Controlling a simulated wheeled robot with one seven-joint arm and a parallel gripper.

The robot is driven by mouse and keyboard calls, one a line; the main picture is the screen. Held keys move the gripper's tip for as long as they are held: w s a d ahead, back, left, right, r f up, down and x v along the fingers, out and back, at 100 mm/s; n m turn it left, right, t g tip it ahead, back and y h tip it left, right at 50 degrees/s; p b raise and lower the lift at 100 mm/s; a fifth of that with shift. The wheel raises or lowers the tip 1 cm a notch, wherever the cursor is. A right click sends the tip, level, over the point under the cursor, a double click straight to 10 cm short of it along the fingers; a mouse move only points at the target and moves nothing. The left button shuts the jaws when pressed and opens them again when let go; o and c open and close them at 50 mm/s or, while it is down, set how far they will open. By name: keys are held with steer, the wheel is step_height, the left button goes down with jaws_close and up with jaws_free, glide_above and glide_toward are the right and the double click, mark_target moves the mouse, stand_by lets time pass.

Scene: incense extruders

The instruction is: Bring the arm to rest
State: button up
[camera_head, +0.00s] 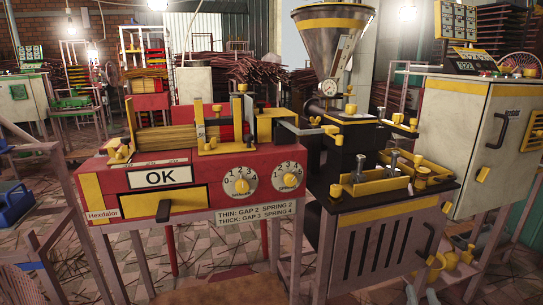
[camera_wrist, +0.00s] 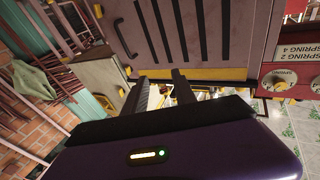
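My gripper (camera_wrist: 163,90) shows in the wrist view, with its dark body across the bottom and two dark fingers pointing up the picture. The fingers stand apart and I see nothing held between them. Beyond them is the slotted front of a grey cabinet (camera_wrist: 165,30), which appears upside down. I cannot make out my gripper or arm with certainty in the head view.
A red machine (camera_head: 110,178) with an OK sign and dials stands left of the dark hopper machine (camera_head: 385,205) with the slotted front. A pale cabinet (camera_head: 475,120) stands at right. A blue container (camera_head: 14,205) is at far left. Tiled floor (camera_head: 195,265) shows below.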

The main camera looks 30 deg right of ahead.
steer(key=s+a+f+n+y, duration=0.1)
steer(key=s+a+n+y, duration=0.4)
steer(key=s+a, duration=0.85)
steer(key=s+a+f+n+y, duration=0.1)
steer(key=s+a+n+y, duration=0.3)
steer(key=s+a+y, duration=0.9)
steer(key=w+a+r+h+p, duration=0.2)
steer(key=r+p, duration=1.4)
steer(key=r, duration=0.1)
steer(key=w+a+r+h+p, duration=0.1)
steer(key=a+r+h+p, duration=0.1)
steer(key=r+p, duration=1.4)
steer(key=shift+w+a+r+h+p, duration=0.25)
steer(key=shift+w+r+h+p, duration=0.15)
steer(key=shift+h+p, duration=0.35)
steer(key=shift+d, duration=0.15)
